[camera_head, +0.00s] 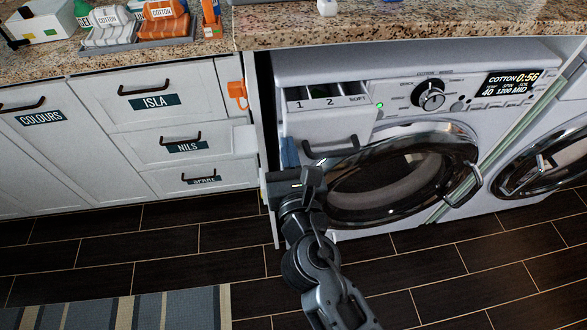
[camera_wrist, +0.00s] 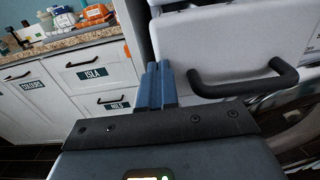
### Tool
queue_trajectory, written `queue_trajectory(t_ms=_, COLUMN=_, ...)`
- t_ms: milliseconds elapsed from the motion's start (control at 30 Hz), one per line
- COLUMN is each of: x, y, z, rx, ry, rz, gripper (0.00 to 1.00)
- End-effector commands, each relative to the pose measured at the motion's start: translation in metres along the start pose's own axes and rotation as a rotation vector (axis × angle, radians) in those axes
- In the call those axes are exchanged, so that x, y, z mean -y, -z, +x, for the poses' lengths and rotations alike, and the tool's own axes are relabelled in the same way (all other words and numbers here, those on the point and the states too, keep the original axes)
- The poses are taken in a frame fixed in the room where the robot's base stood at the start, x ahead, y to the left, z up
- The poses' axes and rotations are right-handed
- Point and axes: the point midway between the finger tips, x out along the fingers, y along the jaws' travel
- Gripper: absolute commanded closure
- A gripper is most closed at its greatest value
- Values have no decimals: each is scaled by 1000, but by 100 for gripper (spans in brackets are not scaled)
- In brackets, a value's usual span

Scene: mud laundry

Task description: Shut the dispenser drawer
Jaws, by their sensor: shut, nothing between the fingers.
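The dispenser drawer (camera_head: 318,127) is at the upper left of the left washing machine. It is pulled out, with the compartments marked 1, 2 and SOFT showing on top. Its white front has a black bar handle (camera_head: 331,148), which also shows in the wrist view (camera_wrist: 243,84). My gripper (camera_head: 289,151) is at the left end of the drawer front, left of the handle. In the wrist view its blue fingers (camera_wrist: 157,72) are together and empty, overlapping the front's lower left edge. I cannot tell whether they touch it.
The machine's round door (camera_head: 405,170) lies below right of the drawer and looks closed. White cabinets with labelled drawers (camera_head: 155,100) stand to the left. An orange item (camera_head: 237,93) hangs at the cabinet's end. The dark floor in front is clear apart from a striped rug (camera_head: 120,310).

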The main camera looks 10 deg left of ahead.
Motion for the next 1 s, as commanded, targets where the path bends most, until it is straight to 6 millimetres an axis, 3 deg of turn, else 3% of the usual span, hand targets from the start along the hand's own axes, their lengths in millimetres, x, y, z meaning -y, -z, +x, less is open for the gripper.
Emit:
queue_trajectory(t_ms=200, x=1, y=-1, z=45, rx=1, ry=2, rz=1, gripper=100)
queue_trajectory(t_ms=400, x=0, y=0, z=70, rx=1, ry=0, rz=-1, gripper=100)
queue_trajectory(t_ms=600, x=0, y=0, z=81, rx=1, ry=1, rz=0, gripper=100)
queue_trajectory(t_ms=1000, x=1, y=-1, z=83, rx=3, ry=2, rz=1, gripper=100)
